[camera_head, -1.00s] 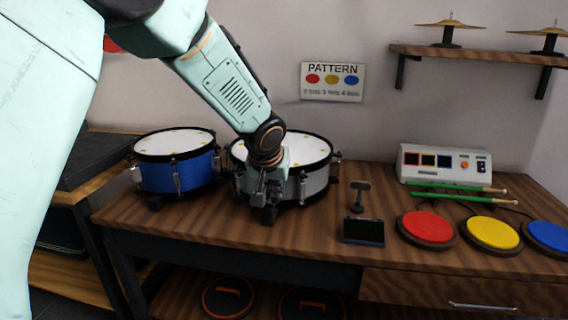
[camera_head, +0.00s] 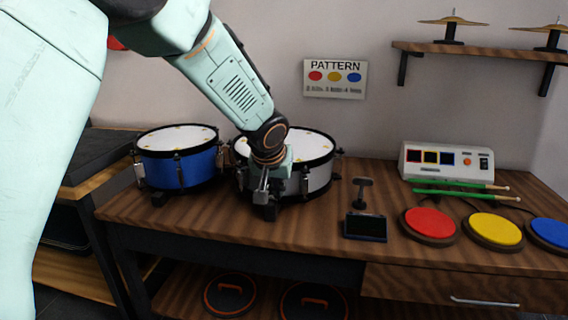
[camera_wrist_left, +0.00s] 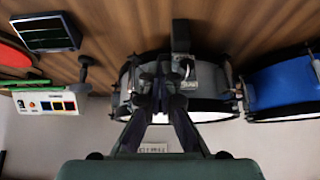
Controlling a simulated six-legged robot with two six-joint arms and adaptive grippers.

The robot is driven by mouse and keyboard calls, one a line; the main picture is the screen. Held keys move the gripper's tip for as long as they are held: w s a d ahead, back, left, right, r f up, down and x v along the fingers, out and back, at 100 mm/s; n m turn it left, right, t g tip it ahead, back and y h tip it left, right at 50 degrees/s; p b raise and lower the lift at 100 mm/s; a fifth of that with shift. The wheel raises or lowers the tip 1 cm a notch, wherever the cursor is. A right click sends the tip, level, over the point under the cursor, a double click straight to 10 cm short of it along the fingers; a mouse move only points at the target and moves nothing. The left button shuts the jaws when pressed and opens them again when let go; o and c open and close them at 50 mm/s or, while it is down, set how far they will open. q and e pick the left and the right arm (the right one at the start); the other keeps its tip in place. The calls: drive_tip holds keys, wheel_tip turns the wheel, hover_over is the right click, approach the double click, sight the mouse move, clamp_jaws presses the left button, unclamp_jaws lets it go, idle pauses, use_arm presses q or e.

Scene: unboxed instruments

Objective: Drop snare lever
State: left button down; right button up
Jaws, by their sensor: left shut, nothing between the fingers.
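The silver-grey snare drum (camera_head: 318,178) with a white head stands on the table behind my left gripper. In the left wrist view, the same drum (camera_wrist_left: 209,78) lies just past the fingertips. My left gripper (camera_head: 264,203) points down at the drum's front side, and its fingers (camera_wrist_left: 158,72) are shut with nothing between them. A small grey metal lever part (camera_wrist_left: 187,68) on the drum's side is right beside the fingertips; I cannot tell if they touch. In the head view my gripper hides most of this part. My right gripper is out of view.
A blue drum (camera_head: 180,169) stands close on the left. On the right are a small dark screen (camera_head: 365,227), a black stand (camera_head: 361,192), a red pad (camera_head: 430,223), green sticks (camera_head: 455,188) and a white control box (camera_head: 445,163). The table front (camera_head: 300,237) is clear.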

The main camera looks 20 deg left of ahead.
use_arm(q)
drive_tip(key=s+f+p+v, duration=0.1)
drive_tip(key=p+v, duration=0.3)
drive_tip(key=v, duration=0.7)
drive_tip(key=shift+s+d+r, duration=0.15)
drive_tip(key=shift+s+d, duration=0.2)
drive_tip(key=shift+d, duration=0.05)
